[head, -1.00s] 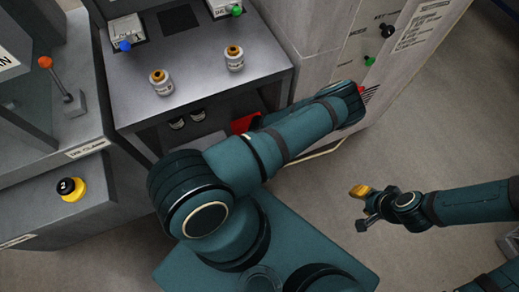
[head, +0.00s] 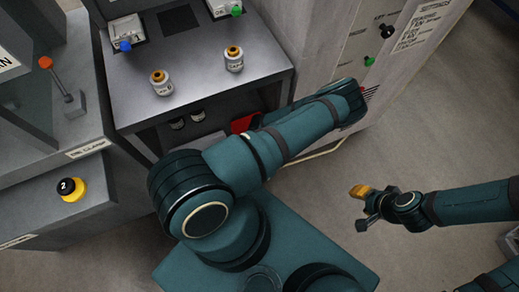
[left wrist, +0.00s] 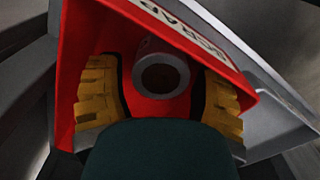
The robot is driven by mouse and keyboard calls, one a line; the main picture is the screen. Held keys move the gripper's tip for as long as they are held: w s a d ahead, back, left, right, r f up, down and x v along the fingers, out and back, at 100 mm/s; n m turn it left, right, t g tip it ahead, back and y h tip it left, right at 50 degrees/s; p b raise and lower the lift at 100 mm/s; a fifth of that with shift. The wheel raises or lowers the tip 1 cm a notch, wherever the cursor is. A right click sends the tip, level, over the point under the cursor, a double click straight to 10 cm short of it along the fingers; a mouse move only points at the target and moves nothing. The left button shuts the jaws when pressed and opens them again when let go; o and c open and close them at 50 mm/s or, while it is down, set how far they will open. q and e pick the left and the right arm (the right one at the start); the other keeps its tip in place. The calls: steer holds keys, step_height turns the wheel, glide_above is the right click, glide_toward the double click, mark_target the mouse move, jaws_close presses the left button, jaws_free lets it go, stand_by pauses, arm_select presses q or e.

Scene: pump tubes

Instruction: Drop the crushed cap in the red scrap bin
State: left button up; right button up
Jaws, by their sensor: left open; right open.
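The red scrap bin (left wrist: 70,75) fills much of the left wrist view, with a white label reading SCRAP on its rim. In the head view a small red part of it (head: 243,124) shows beside the bench, mostly hidden by my left arm. A grey, round, hollow piece (left wrist: 162,72), which looks like the crushed cap, is inside the bin's outline. My left gripper (left wrist: 160,95) is open, its yellow fingers on either side of this piece with gaps. Whether it rests on the bin floor is unclear. My right gripper (head: 360,206) is open and empty above the floor.
The grey bench (head: 200,65) carries two white jars with orange tops (head: 161,82) (head: 234,58). Two more containers sit on its lower shelf. A yellow-based black button (head: 71,188) is at left. A pale cabinet (head: 330,50) stands right of the bench; open floor lies beyond.

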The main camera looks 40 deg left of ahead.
arm_select(q)
step_height(320, 180, up, 10)
steer(key=p, duration=0.2)
steer(key=s+d+r+m+g+h, duration=0.1)
steer(key=s+d+r+m+g, duration=0.45)
steer(key=s+d, duration=0.45)
steer(key=w+d+r+m+t+h, duration=0.2)
steer(key=w+d+r+m+t, duration=0.5)
steer(key=w+d+r+m, duration=0.1)
steer(key=shift+d+r+m+h, duration=0.4)
steer(key=shift+d+r+m, duration=0.15)
steer(key=shift+r+m, duration=0.4)
